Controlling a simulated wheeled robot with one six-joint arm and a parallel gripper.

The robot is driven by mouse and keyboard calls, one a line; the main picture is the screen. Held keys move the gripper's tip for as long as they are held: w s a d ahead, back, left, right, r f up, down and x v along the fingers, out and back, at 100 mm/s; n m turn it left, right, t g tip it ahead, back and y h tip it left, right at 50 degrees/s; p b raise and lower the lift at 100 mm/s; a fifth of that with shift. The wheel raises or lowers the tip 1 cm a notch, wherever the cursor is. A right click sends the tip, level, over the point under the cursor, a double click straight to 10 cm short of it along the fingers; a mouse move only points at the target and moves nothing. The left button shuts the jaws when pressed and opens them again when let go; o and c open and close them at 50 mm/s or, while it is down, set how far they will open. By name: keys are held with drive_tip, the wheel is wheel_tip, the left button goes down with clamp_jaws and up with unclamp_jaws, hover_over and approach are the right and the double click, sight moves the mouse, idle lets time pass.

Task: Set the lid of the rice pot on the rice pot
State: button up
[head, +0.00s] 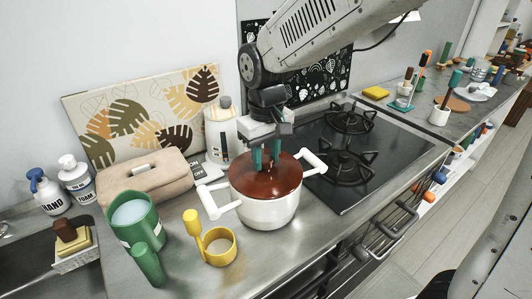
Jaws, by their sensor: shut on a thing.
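The rice pot (267,213) is white with two white side handles and stands upright on the steel counter, left of the stove. Its reddish-brown lid (279,185) lies over the pot's mouth and looks about level and centred. From this angle I cannot tell whether the lid touches the rim all around. My gripper (264,162) points down above the middle of the lid, its teal fingers shut on the lid. The fingers hide most of the grasped part at the lid's centre.
A yellow cup (220,250) with a yellow upright piece and a green canister (136,220) stand left of the pot. A beige bread box (146,183) and a white canister (221,137) are behind. The black stove (372,177) is close on the right.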

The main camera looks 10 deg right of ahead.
drive_tip(key=shift+f, duration=0.3)
drive_tip(key=o, duration=1.1)
wheel_tip(320, 180, up, 8)
drive_tip(key=shift+f, duration=0.1)
drive_tip(key=shift+g, duration=0.4)
drive_tip(key=s+d, duration=0.1)
drive_tip(key=s, duration=0.1)
drive_tip(key=s+d+f, duration=0.1)
drive_tip(key=s, duration=0.1)
drive_tip(key=shift+d+f, duration=0.15)
drive_tip(key=shift+f, duration=0.05)
drive_tip(key=s+d+r+m+t, duration=0.1)
drive_tip(key=s+d+m, duration=0.3)
drive_tip(key=s+d, duration=0.9)
drive_tip(key=shift+s+d+m+t, duration=0.3)
drive_tip(key=shift+s+t, duration=0.3)
drive_tip(key=shift+s, duration=1.65)
